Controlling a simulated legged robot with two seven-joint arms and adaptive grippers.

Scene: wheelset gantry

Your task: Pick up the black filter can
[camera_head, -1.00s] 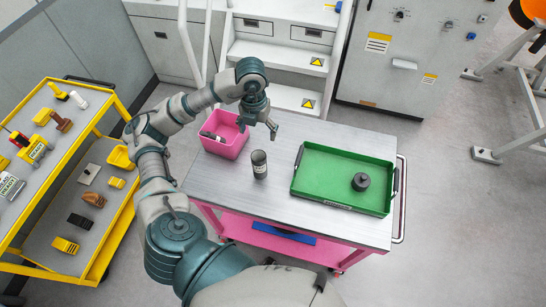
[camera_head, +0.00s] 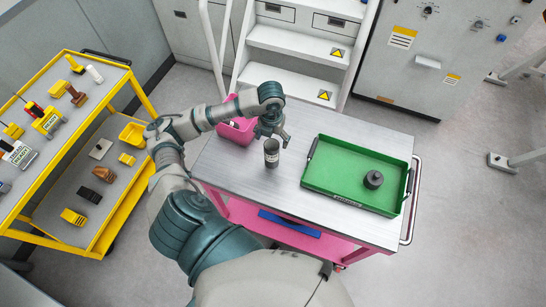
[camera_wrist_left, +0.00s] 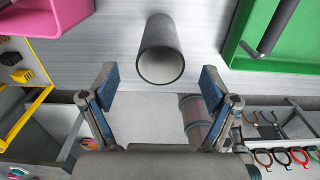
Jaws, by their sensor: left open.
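My left gripper (camera_head: 273,138) is just behind the can's top in the head view. Its two fingers, also in the left wrist view (camera_wrist_left: 159,86), are spread wide with nothing between the tips. My right gripper is not in view.
A pink bin (camera_head: 236,132) stands left of the can, partly behind my arm. A green tray (camera_head: 335,178) at the right holds a dark round part (camera_head: 373,179). A yellow cart (camera_head: 113,232) with tools stands at the left. White steps (camera_head: 290,72) are behind the table.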

